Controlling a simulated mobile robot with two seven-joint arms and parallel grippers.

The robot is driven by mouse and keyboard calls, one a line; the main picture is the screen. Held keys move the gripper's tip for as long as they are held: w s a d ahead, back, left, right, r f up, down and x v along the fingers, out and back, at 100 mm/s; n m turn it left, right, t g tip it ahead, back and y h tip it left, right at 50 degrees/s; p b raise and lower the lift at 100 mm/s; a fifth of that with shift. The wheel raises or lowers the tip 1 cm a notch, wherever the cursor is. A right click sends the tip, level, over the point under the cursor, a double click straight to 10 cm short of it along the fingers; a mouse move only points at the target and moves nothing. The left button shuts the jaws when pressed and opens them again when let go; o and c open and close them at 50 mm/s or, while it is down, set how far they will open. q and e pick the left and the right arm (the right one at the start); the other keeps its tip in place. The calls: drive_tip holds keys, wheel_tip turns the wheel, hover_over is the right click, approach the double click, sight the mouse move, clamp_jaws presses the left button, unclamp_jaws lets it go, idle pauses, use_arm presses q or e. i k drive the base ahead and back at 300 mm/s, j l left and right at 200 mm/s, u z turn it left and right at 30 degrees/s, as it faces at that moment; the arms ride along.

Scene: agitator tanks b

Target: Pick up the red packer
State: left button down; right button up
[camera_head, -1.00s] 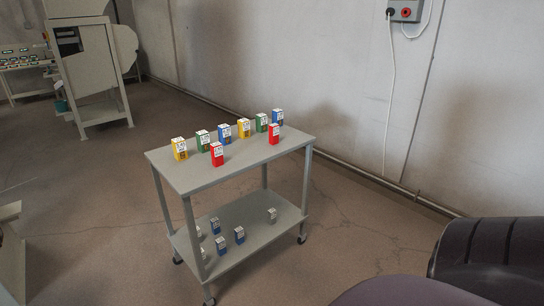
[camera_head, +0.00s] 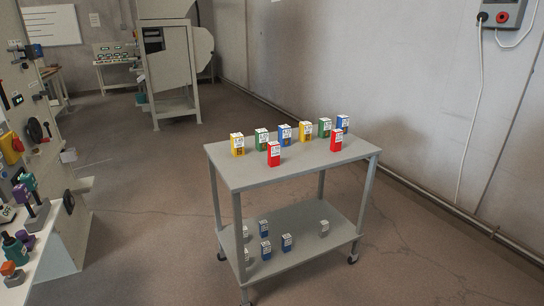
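Two red packers stand upright on the top of a grey wheeled cart. One red packer (camera_head: 274,154) is near the front edge, left of the middle. The other red packer (camera_head: 336,141) is toward the right end, in front of a blue packer (camera_head: 343,123). A yellow packer (camera_head: 238,145), a green one (camera_head: 262,138), a blue one (camera_head: 285,135), another yellow one (camera_head: 306,131) and another green one (camera_head: 325,127) form a row behind. Neither of my grippers shows in the head view.
The cart (camera_head: 252,179) has a lower shelf (camera_head: 305,242) with several blue and white packers. A bench with tools (camera_head: 40,220) stands at the left. A pale machine (camera_head: 170,65) stands at the back. A wall (camera_head: 430,110) with a socket box (camera_head: 502,14) closes off the right. Floor around the cart is clear.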

sight(273, 147)
drive_tip(key=i+j, duration=0.15)
drive_tip(key=i, duration=0.25)
drive_tip(key=i+j+u, duration=0.1)
drive_tip(key=i, duration=0.35)
